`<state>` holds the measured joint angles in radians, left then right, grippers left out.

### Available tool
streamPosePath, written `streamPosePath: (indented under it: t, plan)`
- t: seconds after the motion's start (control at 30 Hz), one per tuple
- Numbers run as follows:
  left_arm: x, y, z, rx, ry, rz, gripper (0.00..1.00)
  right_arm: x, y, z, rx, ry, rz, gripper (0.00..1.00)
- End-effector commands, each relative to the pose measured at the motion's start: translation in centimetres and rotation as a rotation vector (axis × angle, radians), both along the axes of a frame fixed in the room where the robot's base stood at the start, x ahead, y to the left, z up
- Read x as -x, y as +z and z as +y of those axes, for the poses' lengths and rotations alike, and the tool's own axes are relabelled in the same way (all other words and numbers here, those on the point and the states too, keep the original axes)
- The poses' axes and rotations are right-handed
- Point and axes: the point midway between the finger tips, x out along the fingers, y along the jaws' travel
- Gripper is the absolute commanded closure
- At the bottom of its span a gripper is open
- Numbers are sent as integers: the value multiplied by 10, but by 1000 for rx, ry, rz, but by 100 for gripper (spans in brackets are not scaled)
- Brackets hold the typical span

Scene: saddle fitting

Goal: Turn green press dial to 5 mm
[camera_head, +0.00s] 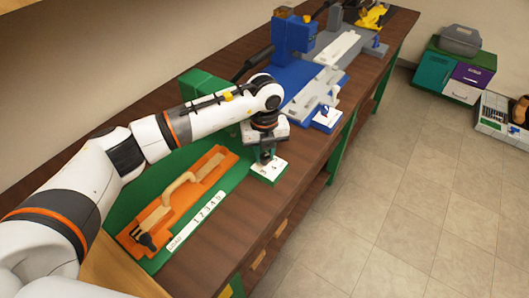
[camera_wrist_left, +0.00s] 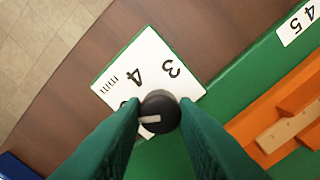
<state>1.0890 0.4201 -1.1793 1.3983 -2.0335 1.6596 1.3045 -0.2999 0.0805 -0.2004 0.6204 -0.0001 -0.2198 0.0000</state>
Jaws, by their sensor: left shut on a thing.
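The black dial knob (camera_wrist_left: 160,111) with a white pointer sits at the corner of a white scale plate (camera_wrist_left: 118,88). The plate reads 3, 4 and mm; another digit beside the knob is partly covered. In the left wrist view the pointer points left, close to that covered digit; I cannot tell its exact reading. My left gripper (camera_wrist_left: 163,128) is shut on the knob, one finger on each side. In the head view the left gripper (camera_head: 266,156) is over the plate (camera_head: 271,168) on the green press (camera_head: 203,84). The right gripper is out of view.
An orange board (camera_head: 190,190) with a wooden handle lies on the green base, left of the gripper, beside a numbered strip (camera_head: 198,219). Blue and grey fixtures (camera_head: 312,85) stand further along the bench. The floor at right is clear up to the cabinets (camera_head: 455,72).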

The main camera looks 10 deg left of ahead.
Motion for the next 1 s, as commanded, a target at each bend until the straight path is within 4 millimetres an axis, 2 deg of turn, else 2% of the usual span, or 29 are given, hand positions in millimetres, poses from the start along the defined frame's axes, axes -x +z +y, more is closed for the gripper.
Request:
streamPosePath:
  t: [0.3, 0.77, 0.8, 0.9, 1.0]
  plan:
    - [-1, 1, 0, 1, 97, -3, 96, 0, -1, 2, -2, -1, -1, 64]
    - [-1, 1, 0, 1, 110, -3, 96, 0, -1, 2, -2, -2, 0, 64]
    - [-1, 1, 0, 1, 110, -3, 70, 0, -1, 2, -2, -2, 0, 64]
    - [-1, 1, 0, 1, 110, -3, 54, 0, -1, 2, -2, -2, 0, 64]
    - [-1, 1, 0, 0, 109, -1, 52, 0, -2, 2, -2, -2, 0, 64]
